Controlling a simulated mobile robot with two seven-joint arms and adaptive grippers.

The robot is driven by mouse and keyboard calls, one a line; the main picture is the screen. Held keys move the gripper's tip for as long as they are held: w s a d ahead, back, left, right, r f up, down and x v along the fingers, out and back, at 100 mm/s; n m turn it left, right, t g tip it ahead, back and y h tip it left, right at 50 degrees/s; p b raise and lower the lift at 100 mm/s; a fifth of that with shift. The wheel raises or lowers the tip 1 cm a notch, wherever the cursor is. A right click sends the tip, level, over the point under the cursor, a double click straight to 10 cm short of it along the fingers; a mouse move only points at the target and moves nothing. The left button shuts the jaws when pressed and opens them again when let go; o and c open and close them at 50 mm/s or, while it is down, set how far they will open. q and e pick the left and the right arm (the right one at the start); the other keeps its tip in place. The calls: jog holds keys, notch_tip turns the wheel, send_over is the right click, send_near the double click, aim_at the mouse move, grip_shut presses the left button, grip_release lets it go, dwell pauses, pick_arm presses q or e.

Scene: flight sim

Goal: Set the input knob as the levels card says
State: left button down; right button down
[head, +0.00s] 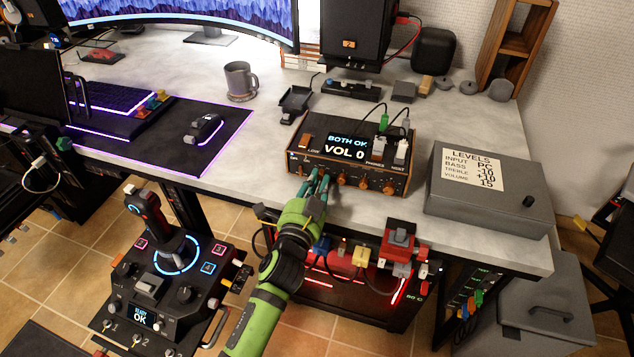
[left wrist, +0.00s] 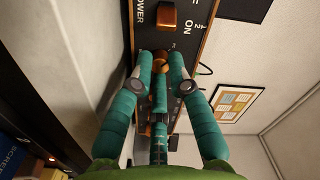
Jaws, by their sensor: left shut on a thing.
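The levels card (head: 472,170) lies on a grey box at the right of the desk and reads input PC, bass -10, treble +10, volume 15. The black amplifier (head: 345,150) has wood-coloured trim, and its display (head: 346,146) reads BOTH OK, VOL 0. My left gripper (head: 317,184) is at the amplifier's front, with teal fingers shut on the leftmost knob, which they largely hide in the head view. The left wrist view shows this orange-brown knob (left wrist: 161,62) between the fingertips, near the power switch (left wrist: 169,17). Its label and setting are not readable. My right gripper is out of view.
More knobs (head: 365,183) sit to the right on the same front panel. Cables with plugs (head: 383,122) rise from the amplifier's top. The grey box (head: 487,194) stands to its right. A joystick panel (head: 170,270) is below the desk edge, left of my arm.

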pick_arm(q)
jog(key=shift+a, duration=0.1)
jog(key=c, duration=1.5)
grip_release()
jog(key=shift+o, duration=0.2)
jog(key=v, duration=1.2)
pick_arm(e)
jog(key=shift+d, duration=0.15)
